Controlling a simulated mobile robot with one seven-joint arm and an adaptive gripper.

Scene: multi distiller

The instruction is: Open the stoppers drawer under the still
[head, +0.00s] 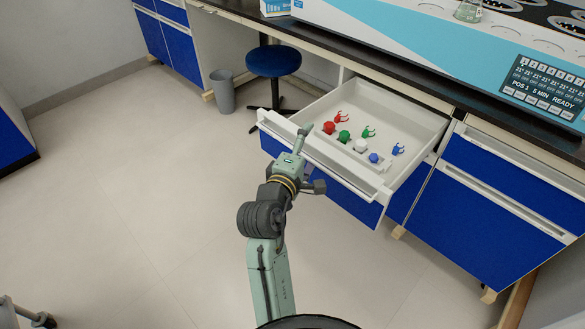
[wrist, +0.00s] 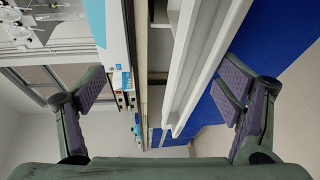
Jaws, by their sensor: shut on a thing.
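The stoppers drawer (head: 405,112) under the still (head: 430,45) stands pulled out from the bench in the head view. Inside it are red (head: 328,128), green (head: 344,136), white (head: 360,146) and blue (head: 374,158) stoppers in a row, with small coloured clips behind them. My gripper (head: 301,138) is at the left part of the drawer's white front handle (head: 345,172) and shut on it. In the wrist view the fingers of my gripper (wrist: 165,88) lie either side of the white handle (wrist: 205,65); the exact contact is hard to see.
A blue stool (head: 273,61) and a grey bin (head: 222,90) stand left of the drawer. Closed blue drawers (head: 490,215) are to its right. A glass flask (head: 469,10) sits on the still. The floor in front is mostly clear.

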